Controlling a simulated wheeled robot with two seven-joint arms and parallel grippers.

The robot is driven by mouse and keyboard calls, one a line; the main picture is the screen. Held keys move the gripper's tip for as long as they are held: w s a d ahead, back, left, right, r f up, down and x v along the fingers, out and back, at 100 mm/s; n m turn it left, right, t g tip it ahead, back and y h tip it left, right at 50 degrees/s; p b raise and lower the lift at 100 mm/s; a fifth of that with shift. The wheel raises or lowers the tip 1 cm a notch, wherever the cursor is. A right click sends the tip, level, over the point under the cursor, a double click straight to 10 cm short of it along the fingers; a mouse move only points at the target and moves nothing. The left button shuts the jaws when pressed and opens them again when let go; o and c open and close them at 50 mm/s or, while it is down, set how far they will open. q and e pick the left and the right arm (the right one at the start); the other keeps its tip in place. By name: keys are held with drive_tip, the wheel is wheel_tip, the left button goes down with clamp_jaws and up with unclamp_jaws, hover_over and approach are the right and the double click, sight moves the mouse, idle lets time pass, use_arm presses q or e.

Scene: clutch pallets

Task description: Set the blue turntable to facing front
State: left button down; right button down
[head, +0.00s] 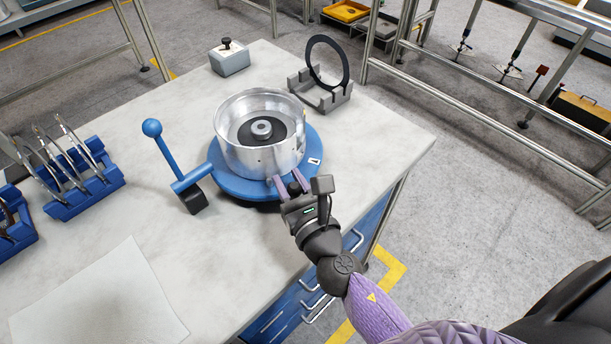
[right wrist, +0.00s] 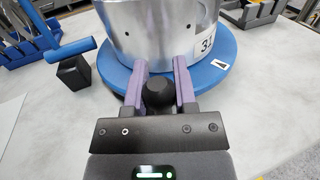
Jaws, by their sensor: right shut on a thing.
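The blue turntable (head: 235,185) sits on the table and carries a silver metal drum (head: 262,160) with a dark hub inside. A white label with a black mark (head: 315,161) is on the turntable's right side; it also shows in the right wrist view (right wrist: 220,65). My right gripper (head: 289,184) is at the turntable's front edge. In the right wrist view its purple fingers (right wrist: 160,80) are shut on a dark round knob (right wrist: 158,90) at the turntable's rim. The knob is mostly hidden in the head view. My left gripper is not in view.
A blue lever with a ball top (head: 152,128) stands left of the turntable. Behind are a grey block with a knob (head: 229,62) and a grey cradle holding a black ring (head: 312,91). Blue racks (head: 85,190) stand at left. A white sheet (head: 105,300) lies at front.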

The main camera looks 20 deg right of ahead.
drive_tip(key=shift+a, duration=1.45)
drive_tip(key=shift+w+a, duration=0.25)
drive_tip(key=shift+a, duration=0.95)
drive_tip(key=shift+c, duration=2)
unclamp_jaws()
drive_tip(key=shift+w, duration=0.1)
